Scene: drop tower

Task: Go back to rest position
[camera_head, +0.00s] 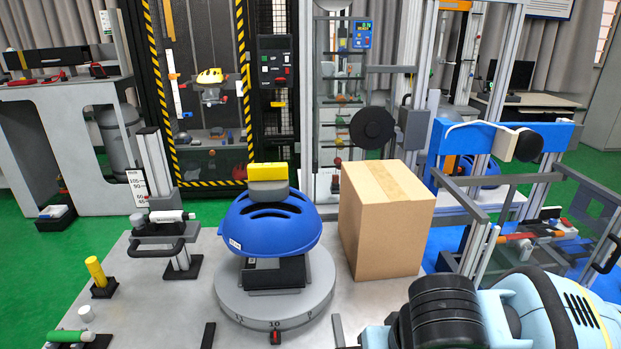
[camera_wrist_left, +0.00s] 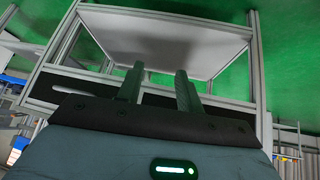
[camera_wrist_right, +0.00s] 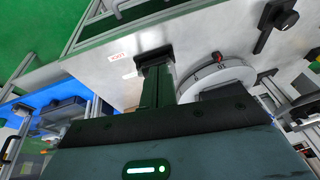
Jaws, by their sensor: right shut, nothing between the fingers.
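My left gripper (camera_wrist_left: 159,71) shows only in the left wrist view. Its two fingers stand apart with nothing between them, in front of a pale panel in a metal frame over green floor. My right gripper (camera_wrist_right: 156,66) shows in the right wrist view with its fingers together and empty. It is seen against the grey worktable (camera_wrist_right: 120,65), close to the round turntable (camera_wrist_right: 215,78). In the head view, part of my right arm (camera_head: 490,312) comes in at the lower right; its gripper is out of that view. My left arm does not show there.
A blue helmet (camera_head: 270,228) sits on a stand on the turntable (camera_head: 232,290). A yellow-topped block (camera_head: 267,172) is above it. A cardboard box (camera_head: 385,225) stands beside it, near my right arm. A metal frame (camera_head: 480,240) rises at the right. A yellow post (camera_head: 96,271) stands at the left.

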